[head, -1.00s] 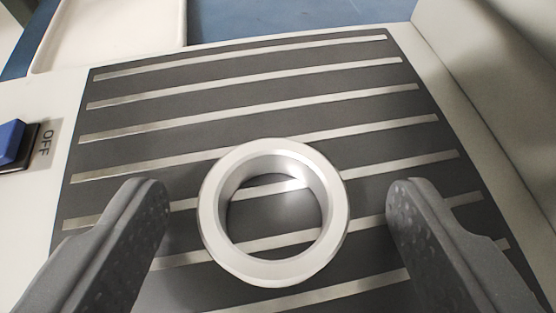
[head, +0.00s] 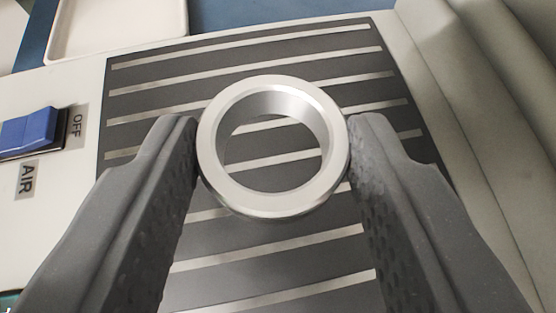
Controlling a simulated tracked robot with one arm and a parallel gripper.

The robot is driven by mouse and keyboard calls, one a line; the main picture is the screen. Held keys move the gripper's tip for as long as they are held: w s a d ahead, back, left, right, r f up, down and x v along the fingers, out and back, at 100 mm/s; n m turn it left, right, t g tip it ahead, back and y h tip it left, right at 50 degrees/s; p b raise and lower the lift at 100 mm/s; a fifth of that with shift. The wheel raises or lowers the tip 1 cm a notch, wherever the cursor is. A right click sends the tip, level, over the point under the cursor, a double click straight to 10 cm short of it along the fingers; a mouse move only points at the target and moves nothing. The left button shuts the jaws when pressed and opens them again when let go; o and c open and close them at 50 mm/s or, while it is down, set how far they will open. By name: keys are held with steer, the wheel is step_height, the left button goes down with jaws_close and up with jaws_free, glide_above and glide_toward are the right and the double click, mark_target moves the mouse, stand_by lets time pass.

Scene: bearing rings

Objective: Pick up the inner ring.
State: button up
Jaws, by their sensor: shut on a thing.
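The inner ring (head: 214,176) is a smooth, pale metal ring in the middle of the head view. My gripper (head: 273,150) is shut on it, with one dark grey textured finger against its left side and the other against its right side. The ring's opening faces the camera, and the striped plate shows through it. The ring appears to be held above the plate, though the height of the gap is hard to tell.
The dark plate with pale stripes (head: 270,243) lies below. A blue switch (head: 30,130) marked OFF and AIR is at left. A pale tray (head: 118,25) is at the upper left. A pale, ridged wall (head: 470,110) runs along the right.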

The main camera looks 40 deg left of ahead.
steer(key=s+a, duration=0.1)
steer(key=s, duration=0.4)
steer(key=s+a+r, duration=0.1)
steer(key=s, duration=0.4)
steer(key=s+a+p, duration=0.1)
steer(key=s, duration=0.4)
steer(key=shift+s+r, duration=0.3)
steer(key=shift+r, duration=0.1)
steer(key=w+d+m+t+h, duration=0.1)
steer(key=w+d+m+h, duration=0.1)
steer(key=d, duration=0.3)
steer(key=w+d+m+t+h, duration=0.1)
steer(key=w+d+m+h, duration=0.1)
steer(key=d+m+h, duration=0.1)
steer(key=w+d+m+t+h, duration=0.1)
steer(key=w+d+m+h, duration=0.1)
steer(key=d, duration=0.4)
steer(key=shift+w+d+f+m+t+h, duration=0.2)
steer(key=shift+w+d+m+t+h, duration=0.15)
steer(key=shift+m+h, duration=0.4)
steer(key=shift+w+d+m, duration=0.1)
steer(key=shift+d+m, duration=0.15)
steer(key=shift+d, duration=0.05)
steer(key=shift+a, duration=0.1)
